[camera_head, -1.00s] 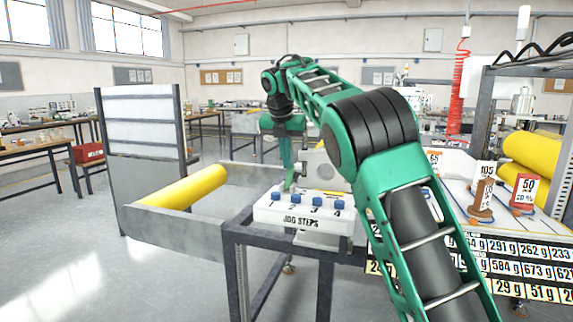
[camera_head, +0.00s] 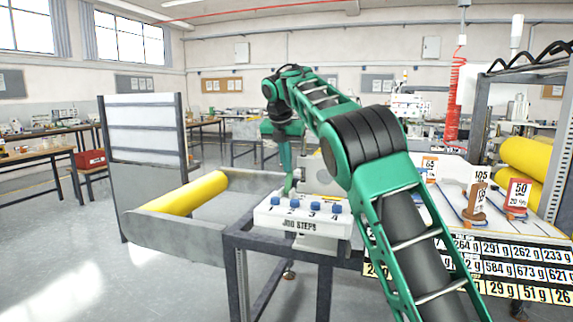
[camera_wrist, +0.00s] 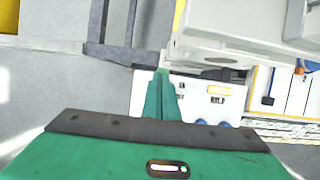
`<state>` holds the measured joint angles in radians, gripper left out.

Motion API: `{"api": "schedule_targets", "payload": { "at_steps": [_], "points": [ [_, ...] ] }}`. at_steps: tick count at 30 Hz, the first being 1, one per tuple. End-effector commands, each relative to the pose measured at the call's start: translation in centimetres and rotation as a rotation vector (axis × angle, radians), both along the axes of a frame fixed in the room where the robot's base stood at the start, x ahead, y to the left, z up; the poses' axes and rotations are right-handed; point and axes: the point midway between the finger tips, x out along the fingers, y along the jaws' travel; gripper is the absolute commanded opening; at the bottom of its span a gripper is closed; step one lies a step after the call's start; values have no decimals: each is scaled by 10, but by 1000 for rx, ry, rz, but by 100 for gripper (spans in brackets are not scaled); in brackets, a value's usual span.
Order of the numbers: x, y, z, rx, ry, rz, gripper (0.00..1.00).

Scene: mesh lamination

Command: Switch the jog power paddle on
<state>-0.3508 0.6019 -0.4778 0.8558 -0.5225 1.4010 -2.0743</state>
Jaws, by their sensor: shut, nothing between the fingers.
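The white control box (camera_head: 265,219) marked "JOG STEPS" sits on a dark metal frame, with several numbered blue knobs (camera_head: 315,206) along its top. My gripper (camera_head: 289,189) is shut and empty, pointing down at the back edge of the box, near the left knobs. In the wrist view my gripper's closed fingers (camera_wrist: 163,76) show beside the white panel (camera_wrist: 188,92), which has small labels and a yellow-framed label (camera_wrist: 221,90). I cannot make out a jog power paddle for certain, or whether the fingertips touch anything.
A grey trough with a yellow roll (camera_head: 190,196) lies left of the box. A grey machine housing (camera_head: 313,174) stands close behind the box. To the right are a table with numbered signs (camera_head: 517,194) and weight labels (camera_head: 497,248). Floor at left is clear.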

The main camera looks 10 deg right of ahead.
Motion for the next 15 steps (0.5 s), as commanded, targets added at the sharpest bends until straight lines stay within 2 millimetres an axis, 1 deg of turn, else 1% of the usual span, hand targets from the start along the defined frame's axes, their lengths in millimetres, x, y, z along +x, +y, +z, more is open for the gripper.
{"api": "schedule_targets", "payload": {
  "at_steps": [1,2,5,9,15],
  "points": [
    [0,-7,5,-1,-4,-14,0],
    [-2,-6,10,-2,-3,-13,0],
    [-14,2,31,-1,-7,-4,0],
    [-34,13,66,0,-18,4,0],
    [-51,22,99,-1,-20,11,0]
  ]
}}
